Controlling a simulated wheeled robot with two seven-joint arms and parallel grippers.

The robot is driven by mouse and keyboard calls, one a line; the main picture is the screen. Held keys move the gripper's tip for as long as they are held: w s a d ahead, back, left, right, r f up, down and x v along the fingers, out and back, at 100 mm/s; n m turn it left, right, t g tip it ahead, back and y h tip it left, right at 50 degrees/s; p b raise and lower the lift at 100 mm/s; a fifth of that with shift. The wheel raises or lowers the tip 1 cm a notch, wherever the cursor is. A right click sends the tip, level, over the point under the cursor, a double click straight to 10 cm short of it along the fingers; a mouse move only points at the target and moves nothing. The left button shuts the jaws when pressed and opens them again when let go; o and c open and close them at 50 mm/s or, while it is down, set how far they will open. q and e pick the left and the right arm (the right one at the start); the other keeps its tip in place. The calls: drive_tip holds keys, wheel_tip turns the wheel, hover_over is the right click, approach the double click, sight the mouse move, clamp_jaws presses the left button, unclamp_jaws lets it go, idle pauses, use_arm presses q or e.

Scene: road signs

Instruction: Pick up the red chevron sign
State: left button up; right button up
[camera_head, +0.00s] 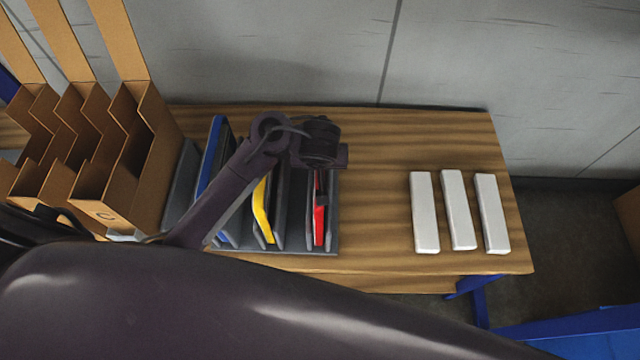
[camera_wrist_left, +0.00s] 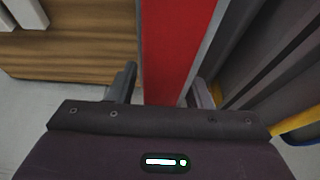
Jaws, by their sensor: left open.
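The red chevron sign (camera_head: 319,225) stands upright on edge in the rightmost part of the grey slotted rack (camera_head: 290,248). My left gripper (camera_head: 320,182) is above it, and the wrist hides the sign's upper part in the head view. In the left wrist view, the red face of the sign (camera_wrist_left: 175,45) lies between the two spread fingers of my left gripper (camera_wrist_left: 164,78). The fingers are open, one on each side. I cannot tell whether either finger touches the sign. My right gripper is not in view.
A yellow sign (camera_head: 262,215) and a blue sign (camera_head: 211,155) stand in the same rack, left of the red one. Brown cardboard holders (camera_head: 150,160) stand at the left. Three white blocks (camera_head: 458,210) lie on the wooden table (camera_head: 375,210) at the right, with bare wood between.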

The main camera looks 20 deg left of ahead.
use_arm(q)
drive_tip(key=shift+f, duration=0.1)
idle(0.4)
clamp_jaws()
idle(1.3)
